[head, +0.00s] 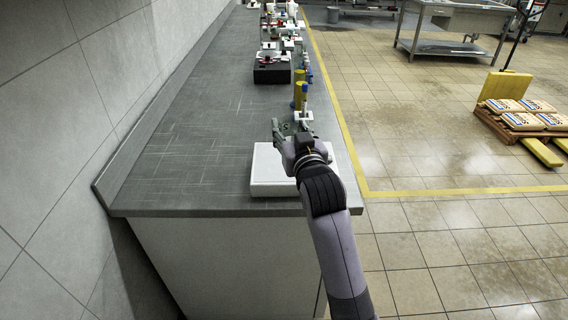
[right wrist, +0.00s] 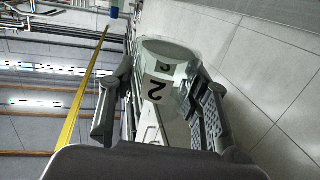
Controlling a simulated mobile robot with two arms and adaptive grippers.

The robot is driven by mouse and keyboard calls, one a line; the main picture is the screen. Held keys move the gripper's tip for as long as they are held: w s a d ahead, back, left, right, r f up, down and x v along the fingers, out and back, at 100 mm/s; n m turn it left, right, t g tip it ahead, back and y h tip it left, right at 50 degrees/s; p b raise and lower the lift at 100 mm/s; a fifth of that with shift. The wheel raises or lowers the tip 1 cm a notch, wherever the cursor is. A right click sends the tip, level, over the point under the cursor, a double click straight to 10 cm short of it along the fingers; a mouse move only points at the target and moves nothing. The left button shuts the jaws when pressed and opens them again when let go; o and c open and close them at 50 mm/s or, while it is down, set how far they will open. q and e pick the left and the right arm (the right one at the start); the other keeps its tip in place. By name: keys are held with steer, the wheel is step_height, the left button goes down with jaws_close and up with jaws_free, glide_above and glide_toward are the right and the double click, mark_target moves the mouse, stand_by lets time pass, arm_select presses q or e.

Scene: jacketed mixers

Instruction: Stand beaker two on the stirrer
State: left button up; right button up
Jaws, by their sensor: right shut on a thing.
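Beaker two (right wrist: 162,75) is a clear glass beaker with a white label bearing a black "2". It sits between the fingers of my right gripper (right wrist: 158,112) in the right wrist view, and the gripper is shut on it. In the head view the right gripper (head: 290,130) is over the near part of the bench, and the beaker is hard to make out there. A low, flat white box (head: 266,172), which looks like the stirrer, lies at the bench's near end, just this side of the gripper. My arm hides its right part. The left gripper is not in view.
The grey bench (head: 200,140) is clear on its left side, along the tiled wall. Beyond the gripper stand yellow cylinders (head: 299,92), a black box (head: 272,70) and several small items. A pallet with sacks (head: 520,115) is on the floor at right.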

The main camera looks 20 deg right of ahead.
steer(key=w+r, duration=0.5)
steer(key=r, duration=0.3)
step_height(320, 180, down, 19)
steer(key=shift+s+a+f+b, duration=0.1)
steer(key=shift+s+a+b, duration=0.05)
steer(key=shift+b, duration=0.3)
steer(key=shift+f, duration=0.1)
steer(key=shift+f, duration=0.15)
steer(key=o, duration=1.2)
steer(key=shift+c, duration=0.2)
